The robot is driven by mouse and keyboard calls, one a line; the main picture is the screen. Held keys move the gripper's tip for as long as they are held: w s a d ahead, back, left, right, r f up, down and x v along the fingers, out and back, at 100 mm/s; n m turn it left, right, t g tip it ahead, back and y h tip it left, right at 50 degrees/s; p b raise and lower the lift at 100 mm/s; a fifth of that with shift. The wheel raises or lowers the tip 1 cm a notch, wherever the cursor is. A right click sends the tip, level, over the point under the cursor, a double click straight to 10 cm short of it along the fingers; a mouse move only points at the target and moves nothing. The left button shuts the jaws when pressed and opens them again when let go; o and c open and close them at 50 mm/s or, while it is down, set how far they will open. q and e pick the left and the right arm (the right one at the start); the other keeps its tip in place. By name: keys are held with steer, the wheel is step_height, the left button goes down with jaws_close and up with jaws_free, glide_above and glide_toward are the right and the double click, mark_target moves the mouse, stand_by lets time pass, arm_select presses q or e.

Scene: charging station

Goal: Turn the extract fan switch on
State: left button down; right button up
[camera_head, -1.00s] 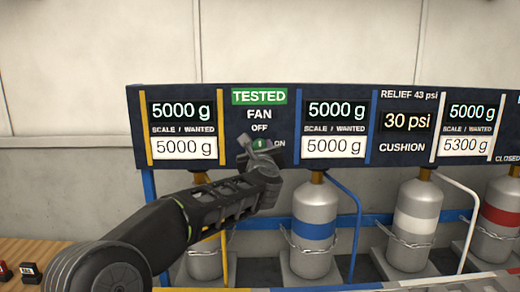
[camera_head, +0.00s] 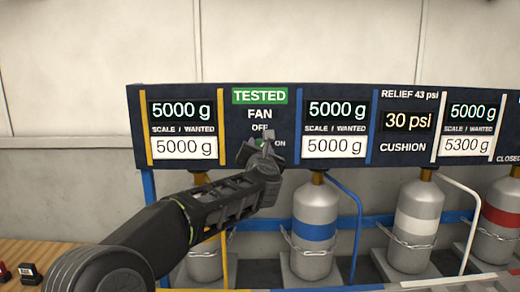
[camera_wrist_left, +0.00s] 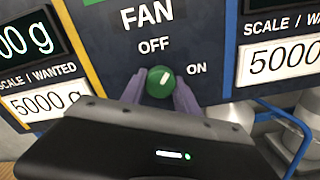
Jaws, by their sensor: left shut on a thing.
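The fan switch is a round green knob (camera_wrist_left: 160,82) with a white mark, on the dark panel below the FAN and OFF labels, with ON to its right. In the left wrist view its mark slants to the upper right, between OFF and ON. My left gripper (camera_wrist_left: 160,95) is shut on the knob, one finger on each side. In the head view my left gripper (camera_head: 257,148) covers most of the knob, and only a bit of green (camera_head: 261,142) shows. My right gripper is not in view.
The panel (camera_head: 283,128) carries a green TESTED sign (camera_head: 260,96) and several scale displays. Gas cylinders stand below, including a blue-banded one (camera_head: 314,210) right of my arm. A blue bent pipe (camera_head: 348,195) runs beside it. A wooden surface (camera_head: 50,258) is at lower left.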

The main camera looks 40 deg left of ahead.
arm_select(q)
steer(key=m+p, duration=0.1)
steer(key=m, duration=0.4)
steer(key=shift+r+m, duration=0.15)
steer(key=shift+m, duration=0.25)
steer(key=shift+m+p, duration=0.85)
steer(key=shift+m, duration=1.35)
steer(key=c, duration=0.9)
jaws_free()
steer(key=shift+s, duration=0.1)
steer(key=b+v, duration=0.2)
steer(key=v, duration=0.5)
steer(key=shift+s+d, duration=0.25)
